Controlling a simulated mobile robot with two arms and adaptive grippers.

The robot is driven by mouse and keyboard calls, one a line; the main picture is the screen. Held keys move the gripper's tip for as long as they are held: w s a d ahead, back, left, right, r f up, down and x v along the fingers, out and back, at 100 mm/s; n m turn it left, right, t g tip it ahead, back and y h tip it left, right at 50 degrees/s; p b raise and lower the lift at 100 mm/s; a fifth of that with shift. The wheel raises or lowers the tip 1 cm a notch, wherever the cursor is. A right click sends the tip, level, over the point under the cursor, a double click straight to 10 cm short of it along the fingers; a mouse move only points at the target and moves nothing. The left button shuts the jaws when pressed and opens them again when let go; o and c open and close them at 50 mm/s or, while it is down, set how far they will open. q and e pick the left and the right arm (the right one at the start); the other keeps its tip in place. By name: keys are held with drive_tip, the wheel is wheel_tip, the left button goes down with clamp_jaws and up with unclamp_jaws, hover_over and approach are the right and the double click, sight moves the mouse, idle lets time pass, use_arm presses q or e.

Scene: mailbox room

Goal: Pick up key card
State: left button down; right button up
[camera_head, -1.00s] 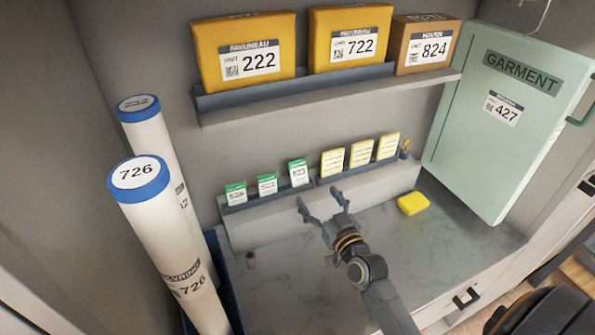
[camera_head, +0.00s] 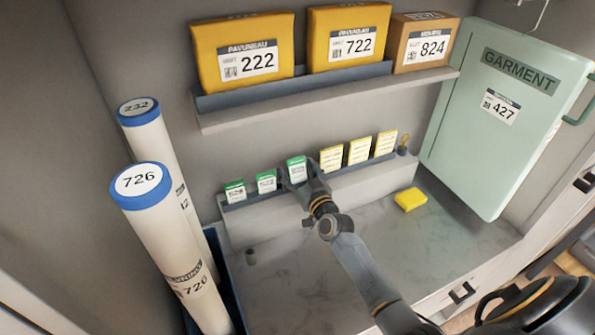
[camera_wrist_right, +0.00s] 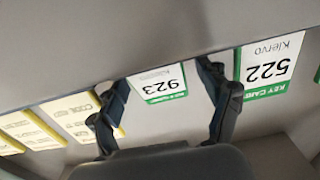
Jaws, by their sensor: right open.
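Three green-and-white key cards stand upright in a slotted rack on the low ledge. The leftmost key card (camera_head: 235,191) and the middle key card 522 (camera_head: 266,181) are clear of the gripper. Key card 923 (camera_head: 297,169) is third, and my right gripper (camera_head: 302,181) is at it. In the right wrist view, key card 923 (camera_wrist_right: 163,83) shows between the two open fingers, with a gap on each side; key card 522 (camera_wrist_right: 268,70) is beside the right finger. My left gripper is not in view.
Several yellow cards (camera_head: 359,152) stand right of the key cards. A yellow pad (camera_head: 410,200) lies on the counter (camera_head: 285,280). A shelf (camera_head: 330,98) with parcels hangs above. Tubes (camera_head: 165,240) stand left; a green garment box (camera_head: 490,125) stands right.

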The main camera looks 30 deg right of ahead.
drive_tip(key=shift+c, duration=0.5)
drive_tip(key=c, duration=0.9)
drive_tip(key=shift+c, duration=0.2)
drive_tip(key=shift+r, duration=0.15)
